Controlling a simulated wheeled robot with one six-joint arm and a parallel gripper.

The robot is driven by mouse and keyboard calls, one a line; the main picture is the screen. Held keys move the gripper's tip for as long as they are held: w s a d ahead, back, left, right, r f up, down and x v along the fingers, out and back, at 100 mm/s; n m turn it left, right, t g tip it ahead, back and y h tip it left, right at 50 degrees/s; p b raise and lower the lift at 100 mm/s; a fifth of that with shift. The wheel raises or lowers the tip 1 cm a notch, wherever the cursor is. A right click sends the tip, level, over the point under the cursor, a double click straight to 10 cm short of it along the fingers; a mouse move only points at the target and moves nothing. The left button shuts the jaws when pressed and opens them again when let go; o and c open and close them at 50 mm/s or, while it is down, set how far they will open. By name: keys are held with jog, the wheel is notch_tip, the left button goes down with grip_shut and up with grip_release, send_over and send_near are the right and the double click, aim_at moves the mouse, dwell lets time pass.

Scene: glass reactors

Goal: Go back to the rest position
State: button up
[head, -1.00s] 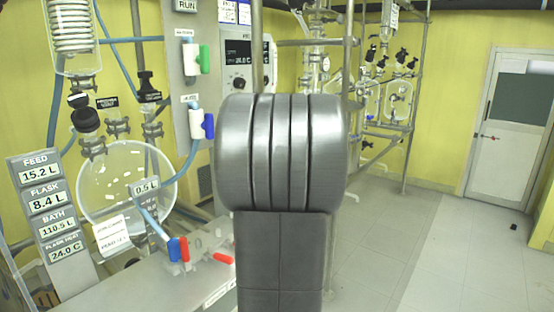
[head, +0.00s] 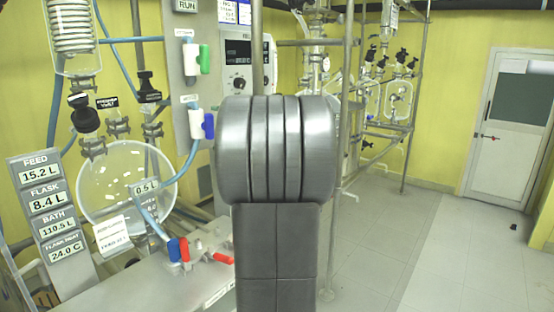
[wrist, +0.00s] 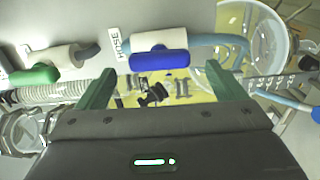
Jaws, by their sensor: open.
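My gripper (wrist: 165,88) shows in the wrist view with its two green fingers spread wide apart and nothing between them. It faces a grey panel with a blue-handled valve (wrist: 160,60) beyond the fingers, apart from them as far as I can tell. A green-handled valve (wrist: 34,76) is to the left. In the head view my own grey arm fills the middle and hides my gripper. The blue-handled valve (head: 208,125) and the green-handled valve (head: 205,59) are on the panel just left of my arm.
A round glass flask (head: 125,190) stands at left above a steel bench, with a red-handled valve (head: 222,258) near it. Readout plates (head: 48,200) are at far left. A glassware frame (head: 405,130) stands behind. The floor toward the white door (head: 508,130) is mostly clear.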

aim_at(212, 126)
jog(key=x, duration=0.3)
jog(key=shift+w+a, duration=0.2)
jog(key=shift+a, duration=0.15)
jog(key=shift+d+r+m+p, duration=0.1)
jog(key=shift+r+m+p, duration=0.15)
jog(key=shift+m+p, duration=0.5)
jog(key=shift+s+d+r+m+p, duration=0.1)
jog(key=shift+s+d+m+p, duration=0.05)
jog(key=shift+m+p, duration=0.7)
jog(key=m+p, duration=0.5)
jog(key=shift+m, duration=0.3)
jog(key=m+p, duration=0.8)
jog(key=shift+m+p, duration=0.4)
jog(key=shift+d, duration=0.1)
